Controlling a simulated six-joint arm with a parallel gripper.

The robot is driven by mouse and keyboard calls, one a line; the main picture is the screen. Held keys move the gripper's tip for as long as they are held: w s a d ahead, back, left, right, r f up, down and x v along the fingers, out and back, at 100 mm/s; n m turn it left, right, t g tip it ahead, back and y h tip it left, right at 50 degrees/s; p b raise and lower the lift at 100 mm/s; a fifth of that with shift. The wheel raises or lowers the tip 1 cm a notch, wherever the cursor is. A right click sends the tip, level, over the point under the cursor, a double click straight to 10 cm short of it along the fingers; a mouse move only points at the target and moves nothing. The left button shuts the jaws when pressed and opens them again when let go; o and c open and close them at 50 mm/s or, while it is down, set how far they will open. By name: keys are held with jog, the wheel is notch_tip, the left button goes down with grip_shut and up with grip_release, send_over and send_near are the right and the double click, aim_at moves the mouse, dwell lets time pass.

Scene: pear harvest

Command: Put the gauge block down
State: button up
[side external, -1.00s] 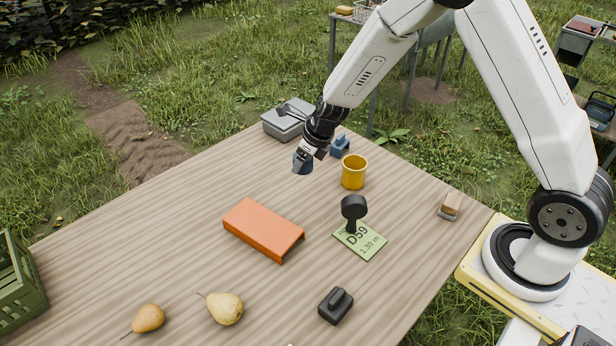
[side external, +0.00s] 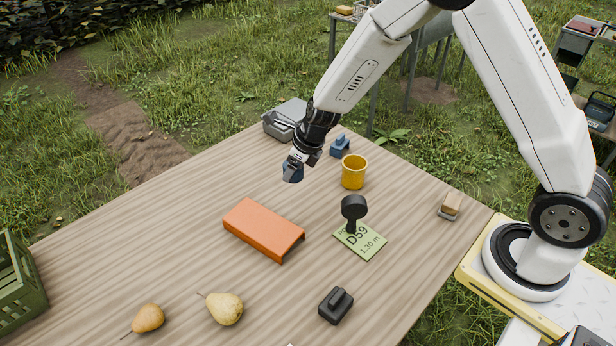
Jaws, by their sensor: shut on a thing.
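My gripper (side external: 294,163) is shut on a small blue block (side external: 292,173), which I take to be the gauge block. The gripper holds it near the far part of the wooden table (side external: 190,205), behind the orange box and left of the yellow cup. Whether the block's underside touches the table cannot be told from this view. The fingers hide part of the block. Another blue piece with a raised grip (side external: 340,146) stands on the table behind and to the right of the gripper.
A yellow cup (side external: 354,172), an orange box (side external: 263,229), a green D59 card (side external: 371,246) with a black handled tool (side external: 353,209), a black block (side external: 336,306), two pears (side external: 225,308), a brush (side external: 451,205) and a grey box (side external: 284,122) are on the table. The left middle is clear.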

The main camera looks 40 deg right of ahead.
jog(key=s+a+n+g+y, duration=0.1)
jog(key=s+a+n, duration=0.2)
jog(key=a, duration=0.9)
jog(key=s+a+n+y, duration=0.1)
jog(key=s+a+n, duration=0.3)
jog(key=s+a, duration=0.3)
jog(key=a, duration=0.4)
jog(key=shift+a+r+n+g, duration=0.15)
jog(key=shift+a+n+g, duration=0.15)
jog(key=shift+a+g, duration=0.1)
jog(key=shift+w, duration=0.15)
jog(key=w+a+f, duration=0.2)
jog(key=w, duration=0.1)
jog(key=w+a+f, duration=0.2)
jog(key=w+f, duration=0.1)
jog(key=w, duration=0.1)
jog(key=w+a+f, duration=0.2)
jog(key=w+f, duration=0.1)
jog(key=shift+w+f, duration=0.2)
jog(key=shift+w, duration=0.2)
jog(key=shift+w+a+f, duration=0.25)
jog(key=shift+w+f, duration=0.2)
jog(key=shift+f, duration=0.1)
